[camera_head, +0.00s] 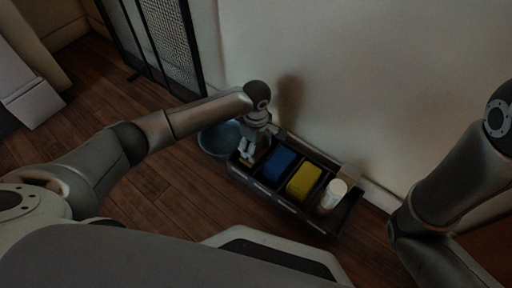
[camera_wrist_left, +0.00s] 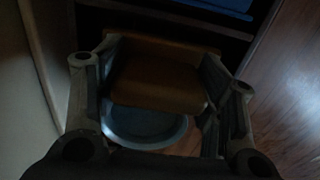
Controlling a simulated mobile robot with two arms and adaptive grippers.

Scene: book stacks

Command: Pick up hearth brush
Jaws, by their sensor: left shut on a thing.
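The hearth brush (camera_wrist_left: 160,82) shows in the left wrist view as a brown, wood-coloured block between my two fingers. My left gripper (camera_head: 247,152) points down over the left end compartment of a dark caddy (camera_head: 284,205). In the left wrist view my left gripper (camera_wrist_left: 158,95) is shut on the brush, one finger on each side. In the head view the gripper hides most of the brush, and I cannot tell whether it touches the caddy. My right arm shows at the right, but its gripper is out of view.
The caddy also holds a blue block (camera_head: 279,163), a yellow block (camera_head: 304,180) and a white cylinder (camera_head: 333,194). A blue-grey basin (camera_head: 212,141) stands left of it. A wall (camera_head: 350,80) runs close behind. A dark mesh screen (camera_head: 160,45) stands back left. Wooden floor is clear at left.

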